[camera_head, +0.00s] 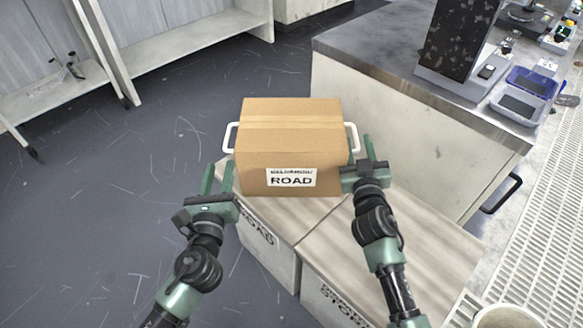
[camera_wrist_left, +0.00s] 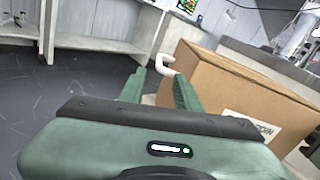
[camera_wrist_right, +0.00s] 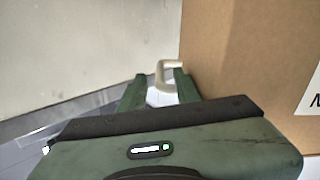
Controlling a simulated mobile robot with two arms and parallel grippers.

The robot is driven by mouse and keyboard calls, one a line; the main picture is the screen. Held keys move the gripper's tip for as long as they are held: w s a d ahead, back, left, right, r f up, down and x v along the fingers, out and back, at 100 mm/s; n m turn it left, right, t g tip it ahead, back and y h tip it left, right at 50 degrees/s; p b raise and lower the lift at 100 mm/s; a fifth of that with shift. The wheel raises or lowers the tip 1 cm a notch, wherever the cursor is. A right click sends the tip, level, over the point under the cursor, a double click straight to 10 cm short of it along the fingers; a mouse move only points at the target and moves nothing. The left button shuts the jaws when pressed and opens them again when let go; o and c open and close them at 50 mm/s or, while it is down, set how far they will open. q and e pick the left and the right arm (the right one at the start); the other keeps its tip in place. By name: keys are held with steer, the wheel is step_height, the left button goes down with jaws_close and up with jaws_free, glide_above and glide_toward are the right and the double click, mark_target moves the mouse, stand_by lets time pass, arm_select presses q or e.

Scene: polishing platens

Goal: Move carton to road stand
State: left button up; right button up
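A brown cardboard carton (camera_head: 290,140) with a white ROAD label and a white handle on each side sits on the stand marked ROAD (camera_head: 272,252). My left gripper (camera_head: 217,178) is open and empty, to the left of the carton and short of its left handle (camera_head: 230,137). In the left wrist view that handle (camera_wrist_left: 165,64) lies beyond the open fingers. My right gripper (camera_head: 372,148) is open at the carton's right side, close to the right handle (camera_head: 352,137). In the right wrist view the handle (camera_wrist_right: 166,74) shows at the fingertips; I cannot tell whether they touch.
A second stand (camera_head: 390,235), its label partly visible, adjoins the ROAD stand on the right, with a bare top. A counter (camera_head: 370,55) with equipment stands behind at right. White shelves (camera_head: 180,40) stand at the back left. The floor at left is clear.

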steer(key=shift+s, duration=0.25)
arm_select(q)
steer(key=s, duration=0.3)
steer(key=shift+s, duration=0.2)
arm_select(e)
steer(key=s, duration=1.1)
steer(key=shift+s, duration=0.3)
